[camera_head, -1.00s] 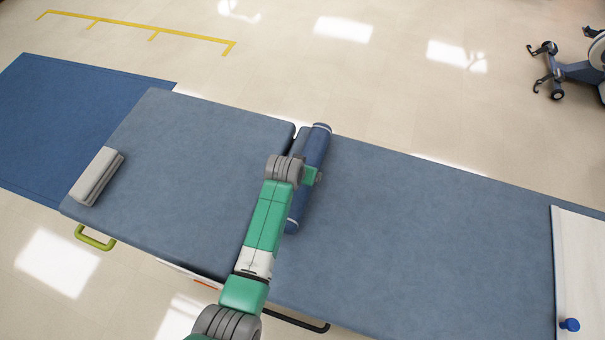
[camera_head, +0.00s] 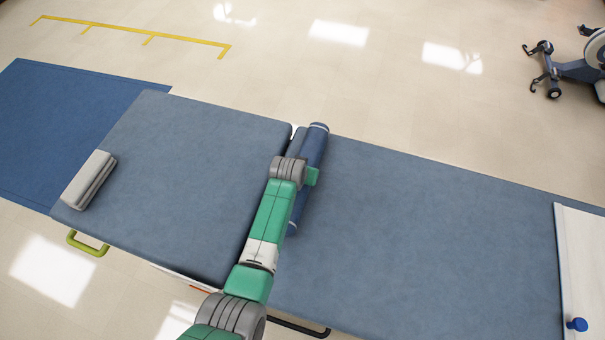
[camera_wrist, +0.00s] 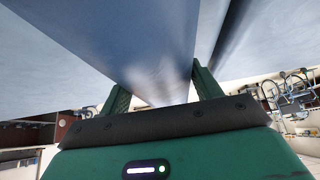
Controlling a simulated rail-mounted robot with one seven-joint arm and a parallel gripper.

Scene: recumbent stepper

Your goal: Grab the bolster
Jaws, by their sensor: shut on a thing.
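The bolster (camera_head: 316,145) is a long dark blue roll with a light rim at its far end. It lies lengthwise by the split in the blue padded table (camera_head: 430,240), partly hidden behind my arm. My gripper (camera_head: 312,176) is at about the middle of it. In the wrist view, the two green fingers of my gripper (camera_wrist: 163,92) stand on either side of the bolster (camera_wrist: 150,45), which fills the gap between them. My gripper is shut on it. In the head view the fingertips are hidden; I cannot tell whether the bolster touches the table.
A folded grey towel-like item (camera_head: 90,180) lies at the table's left end. A white board (camera_head: 585,255) with a blue knob (camera_head: 577,324) is at the right end. A blue floor mat (camera_head: 50,120) lies to the left. The padding right of the bolster is clear.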

